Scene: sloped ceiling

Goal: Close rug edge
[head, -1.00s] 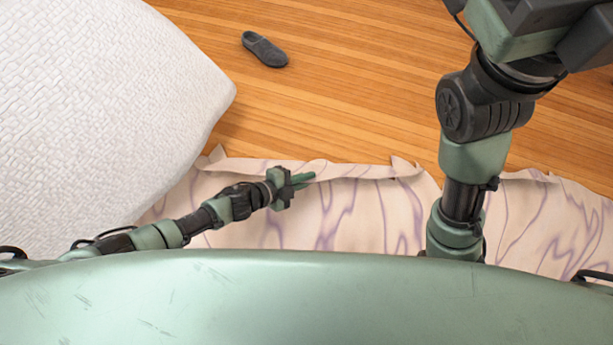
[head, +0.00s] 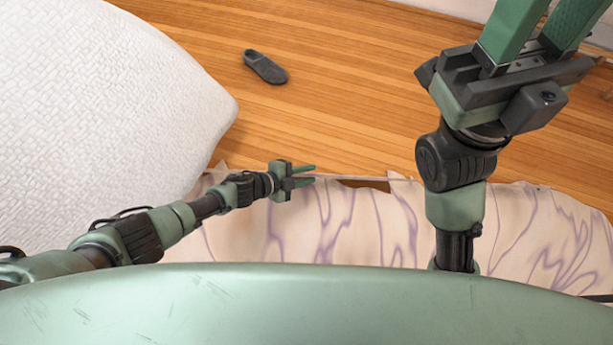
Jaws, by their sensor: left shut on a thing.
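The rug (head: 340,225) is cream with purple veins and lies on the floor in front of my body. Its far edge is uneven, with a dip in the middle where wood shows. My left gripper (head: 314,174) is at this far edge, left of the dip, shut on the rug edge with a thin strip between its fingers. My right gripper (head: 540,28) is raised at the upper right, away from the rug. Its two fingers are apart with nothing visible between them, and their tips are cut off by the frame. My body hides the near part of the rug.
A large white woven-textured piece (head: 95,110) fills the left side, close to my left arm. A dark slipper (head: 265,67) lies on the wooden floor (head: 340,110) beyond the rug. The floor between slipper and rug is clear. A pale wall shows at the top right.

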